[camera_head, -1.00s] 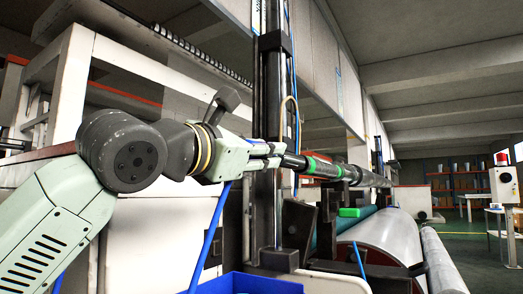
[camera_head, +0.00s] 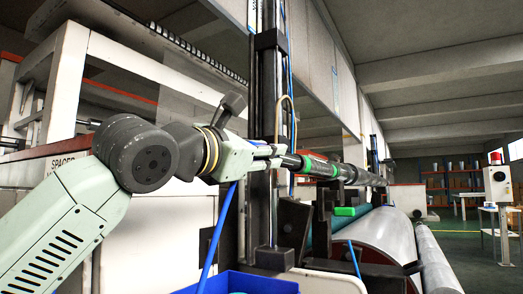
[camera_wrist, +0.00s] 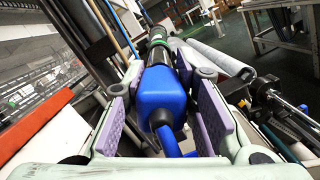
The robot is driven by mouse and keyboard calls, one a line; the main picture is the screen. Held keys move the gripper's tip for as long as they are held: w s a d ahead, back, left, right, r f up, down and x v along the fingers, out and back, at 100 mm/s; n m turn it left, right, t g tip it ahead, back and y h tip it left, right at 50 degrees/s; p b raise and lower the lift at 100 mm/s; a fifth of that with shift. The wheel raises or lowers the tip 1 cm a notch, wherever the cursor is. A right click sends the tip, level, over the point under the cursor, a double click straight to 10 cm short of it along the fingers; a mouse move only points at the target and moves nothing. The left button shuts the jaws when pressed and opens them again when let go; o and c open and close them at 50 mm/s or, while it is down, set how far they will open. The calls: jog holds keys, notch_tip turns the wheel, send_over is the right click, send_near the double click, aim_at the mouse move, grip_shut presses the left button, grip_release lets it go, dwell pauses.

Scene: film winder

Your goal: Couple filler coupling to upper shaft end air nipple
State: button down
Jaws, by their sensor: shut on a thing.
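The blue filler coupling (camera_wrist: 165,92) is gripped between the purple pads of my gripper (camera_wrist: 160,75) in the wrist view. Its dark front lies in line with the black upper shaft (camera_wrist: 157,40), which has green bands. In the head view, my gripper (camera_head: 268,155) is at the near end of the upper shaft (camera_head: 345,172), next to a green band. The coupling is mostly hidden there by the fingers. The air nipple is hidden, and I cannot tell whether the coupling is seated on it. A blue hose (camera_head: 216,240) hangs below my gripper.
A dark vertical column (camera_head: 262,130) stands close behind my gripper. A large grey roll (camera_head: 385,245) lies below the shaft at right. A blue bin (camera_head: 250,284) is at the bottom. A white machine frame (camera_head: 62,75) stands at left.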

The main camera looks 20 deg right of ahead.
jog(key=shift+w+d, duration=0.3)
jog(key=shift+d, duration=0.1)
jog(key=c, duration=1.2)
grip_release()
jog(key=v, duration=1.2)
jog(key=shift+v, duration=5)
jog(key=shift+w+f, duration=0.1)
